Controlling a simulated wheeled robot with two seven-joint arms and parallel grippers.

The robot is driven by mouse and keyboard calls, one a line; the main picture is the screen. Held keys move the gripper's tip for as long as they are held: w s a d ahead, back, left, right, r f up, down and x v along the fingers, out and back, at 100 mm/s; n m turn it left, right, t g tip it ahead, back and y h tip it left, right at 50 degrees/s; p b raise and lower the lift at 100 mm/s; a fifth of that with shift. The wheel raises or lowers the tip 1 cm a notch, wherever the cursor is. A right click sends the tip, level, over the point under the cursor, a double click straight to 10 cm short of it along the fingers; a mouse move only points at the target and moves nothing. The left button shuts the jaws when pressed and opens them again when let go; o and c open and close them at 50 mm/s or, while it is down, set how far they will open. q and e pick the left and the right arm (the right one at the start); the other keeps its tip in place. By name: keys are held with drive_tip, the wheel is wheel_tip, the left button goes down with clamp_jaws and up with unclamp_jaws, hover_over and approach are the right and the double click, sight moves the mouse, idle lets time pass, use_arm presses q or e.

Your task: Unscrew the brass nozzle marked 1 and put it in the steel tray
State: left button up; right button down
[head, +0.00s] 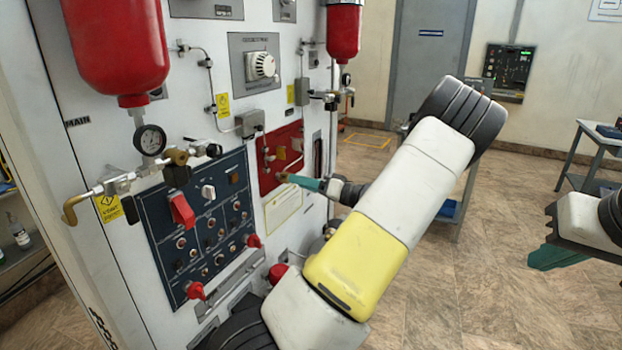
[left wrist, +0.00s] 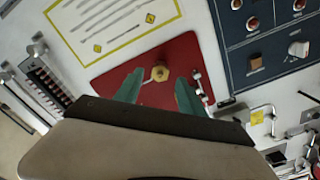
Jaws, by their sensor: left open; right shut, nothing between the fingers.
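A brass nozzle (left wrist: 160,73) stands out from a red plate (left wrist: 140,68) in the left wrist view; no number is readable on it. My left gripper (left wrist: 159,80) is open, with one green finger on either side of the nozzle in that view; I cannot tell whether they touch it. In the head view the left gripper (head: 299,182) points at the red plate (head: 283,150) on the white cabinet, near a small brass tip (head: 282,176). My right gripper (head: 548,260) is shut and empty at the right edge, away from the cabinet. I cannot make out the steel tray.
A blue control panel (head: 208,225) with knobs and switches is left of the red plate. Red cylinders (head: 118,45) and a gauge (head: 150,139) stick out above. A framed notice (head: 283,211) is below the plate. A table (head: 592,150) stands at right; the floor between is clear.

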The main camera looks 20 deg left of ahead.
use_arm(q)
drive_tip(key=m, duration=0.3)
drive_tip(key=shift+m, duration=0.3)
drive_tip(key=shift+m, duration=1.6)
drive_tip(key=shift+m, duration=1.8)
drive_tip(key=m, duration=0.3)
drive_tip(key=shift+m, duration=0.3)
